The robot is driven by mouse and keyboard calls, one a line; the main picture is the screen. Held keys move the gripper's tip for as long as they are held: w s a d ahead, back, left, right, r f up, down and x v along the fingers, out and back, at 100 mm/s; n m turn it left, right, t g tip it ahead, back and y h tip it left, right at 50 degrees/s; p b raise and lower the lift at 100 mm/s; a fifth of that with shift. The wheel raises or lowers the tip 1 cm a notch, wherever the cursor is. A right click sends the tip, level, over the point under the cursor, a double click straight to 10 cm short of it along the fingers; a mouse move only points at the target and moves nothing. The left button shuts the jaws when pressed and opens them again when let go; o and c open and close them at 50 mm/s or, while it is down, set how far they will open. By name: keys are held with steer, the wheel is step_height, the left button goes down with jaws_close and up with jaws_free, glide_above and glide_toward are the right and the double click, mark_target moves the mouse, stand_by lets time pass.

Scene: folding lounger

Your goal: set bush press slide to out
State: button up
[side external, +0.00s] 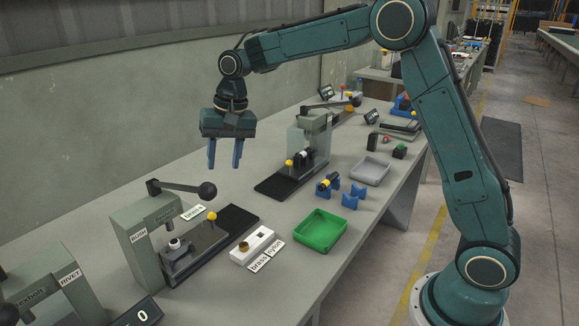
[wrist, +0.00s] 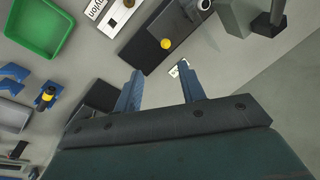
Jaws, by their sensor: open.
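The bush press (side external: 134,241) is a grey-green frame labelled BUSH, with a black ball-ended lever, at the left of the bench. Its slide (side external: 203,240) lies on a dark base plate (side external: 238,218). A yellow knob (side external: 212,216) stands on the slide. A round light part (side external: 174,243) sits at the slide's press end, close to the frame. The bare end of the dark plate extends away from the frame. The yellow knob also shows in the wrist view (wrist: 166,43). My gripper (side external: 224,166) is open and empty, well above the bench, apart from the knob.
A second press (side external: 313,130) with a yellow knob stands behind. A white block (side external: 252,245) with brass and nylon labels and a green tray (side external: 320,230) lie in front. Blue V-blocks (side external: 350,201) and a grey tray (side external: 367,171) are further right. The rivet press (side external: 50,290) is at left.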

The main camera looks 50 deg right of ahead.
mark_target(212, 215)
steer(key=shift+m, duration=0.4)
steer(key=w+f, duration=0.3)
steer(key=shift+a+f, duration=0.25)
steer(key=shift+f, duration=0.05)
steer(key=shift+f, duration=0.15)
steer(key=f, duration=0.4)
steer(key=w+a+f, duration=0.1)
steer(key=f, duration=0.3)
steer(key=a+f, duration=0.1)
steer(key=f, duration=0.4)
steer(key=shift+w+a+f, duration=0.1)
steer(key=shift+w, duration=0.15)
jaws_close()
